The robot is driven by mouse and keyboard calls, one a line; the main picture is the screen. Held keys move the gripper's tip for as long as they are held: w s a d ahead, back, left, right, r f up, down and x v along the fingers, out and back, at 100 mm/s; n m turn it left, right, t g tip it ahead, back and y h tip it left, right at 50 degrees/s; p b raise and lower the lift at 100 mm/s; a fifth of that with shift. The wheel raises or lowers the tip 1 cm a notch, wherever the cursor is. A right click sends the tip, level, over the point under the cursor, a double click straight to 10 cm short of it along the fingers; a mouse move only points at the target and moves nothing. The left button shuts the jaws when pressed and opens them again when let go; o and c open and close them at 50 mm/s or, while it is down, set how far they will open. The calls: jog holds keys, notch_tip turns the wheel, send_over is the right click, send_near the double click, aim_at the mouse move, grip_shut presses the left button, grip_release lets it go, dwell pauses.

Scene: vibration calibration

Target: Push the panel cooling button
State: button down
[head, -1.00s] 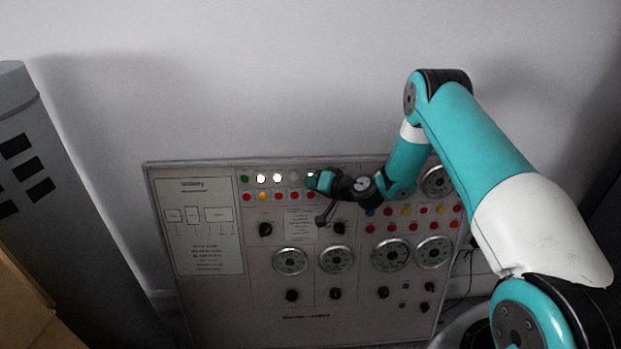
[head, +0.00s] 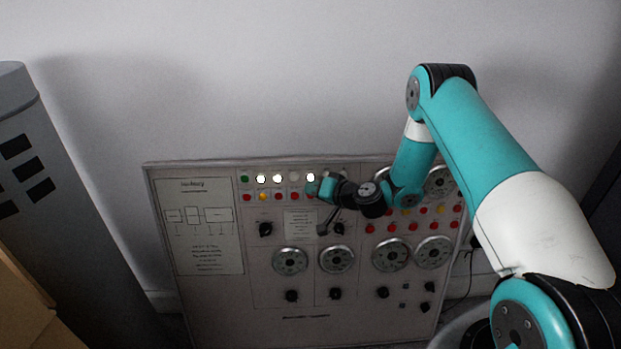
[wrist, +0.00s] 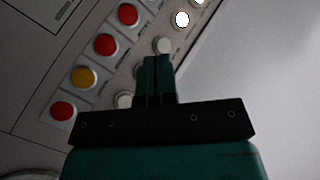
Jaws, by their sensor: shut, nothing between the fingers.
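The control panel (head: 215,300) leans upright against the wall. Its top has a row of round lamps or buttons with a row of red and yellow buttons below. My gripper (head: 313,188) is at the right part of these rows and hides some of them. In the wrist view my gripper (wrist: 155,60) has its teal fingers shut and empty, over the pale row, close to a white button (wrist: 163,45). A yellow button (wrist: 84,77) and a red button (wrist: 107,44) lie to its left. Labels are too small to read, so I cannot tell which is panel cooling; contact is unclear.
Several dials (head: 290,261) and black knobs (head: 292,295) sit lower on the panel. A grey cabinet (head: 60,200) stands at the left with a brown box (head: 25,300) in front. The wall above the panel is clear.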

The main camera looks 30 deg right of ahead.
jog(key=s, duration=0.1)
jog(key=s+a, duration=0.1)
jog(key=shift+s+r, duration=0.3)
dwell(0.5)
jog(key=s+a+r+n+g+y+p, duration=0.2)
jog(key=s+a+r+n+g, duration=0.2)
jog(key=s+a+r, duration=0.5)
jog(key=s+a+r+n+g+y+p, duration=0.25)
jog(key=a+r+n+g, duration=0.25)
jog(key=a+r, duration=0.5)
jog(key=s+d+r+g+h+p, duration=0.1)
jog(key=s+r, duration=0.3)
jog(key=s, duration=0.4)
jog(key=s+d+r+n+g+h+p, duration=0.1)
jog(key=s+d+r+g+h+p, duration=0.1)
jog(key=s, duration=0.5)
jog(key=s+d+r+n+g+h+p, duration=0.1)
jog(key=s+r+h, duration=0.2)
jog(key=s+r, duration=0.4)
jog(key=shift+s+d+p, duration=0.2)
jog(key=shift+s+p, duration=0.1)
jog(key=shift+s, duration=0.5)
jog(key=shift+h, duration=0.25)
